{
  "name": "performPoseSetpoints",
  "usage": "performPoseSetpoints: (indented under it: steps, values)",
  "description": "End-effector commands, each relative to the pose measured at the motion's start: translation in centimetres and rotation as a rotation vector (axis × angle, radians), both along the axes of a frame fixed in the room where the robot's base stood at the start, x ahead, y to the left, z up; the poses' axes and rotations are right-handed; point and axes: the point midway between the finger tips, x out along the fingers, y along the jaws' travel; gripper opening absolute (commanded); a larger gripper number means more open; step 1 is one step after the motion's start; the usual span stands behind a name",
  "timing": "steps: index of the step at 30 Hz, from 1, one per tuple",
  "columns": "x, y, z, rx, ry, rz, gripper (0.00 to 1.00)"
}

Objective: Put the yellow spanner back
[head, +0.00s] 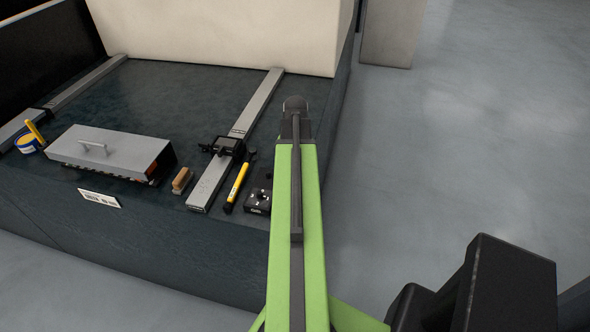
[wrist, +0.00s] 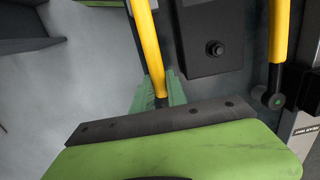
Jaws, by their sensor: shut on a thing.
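In the wrist view a yellow bar, taken as the yellow spanner (wrist: 149,48), runs from the top edge down to my gripper (wrist: 160,94). The green fingers of my gripper are shut on its dark lower end. The spanner's far end is out of view, and I cannot tell whether it touches a surface. A second yellow-handled tool (wrist: 279,45) with a black round end lies apart at the right; it also shows in the head view (head: 238,184), on the bench beside the rail. The head view shows neither my gripper nor the held spanner.
A black block (head: 258,200) sits on the dark bench (head: 175,95), right of the grey rail (head: 212,178); it also shows in the wrist view (wrist: 205,25). Floor right of the bench is clear.

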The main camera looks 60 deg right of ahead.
Motion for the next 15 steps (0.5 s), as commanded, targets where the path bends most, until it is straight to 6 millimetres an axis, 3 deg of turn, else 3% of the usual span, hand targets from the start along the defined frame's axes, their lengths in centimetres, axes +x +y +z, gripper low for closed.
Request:
performPoseSetpoints:
  steps: [15]
  values:
    - [-0.1, 0.0, -1.4, 0.000, 0.000, -0.001, 0.00]
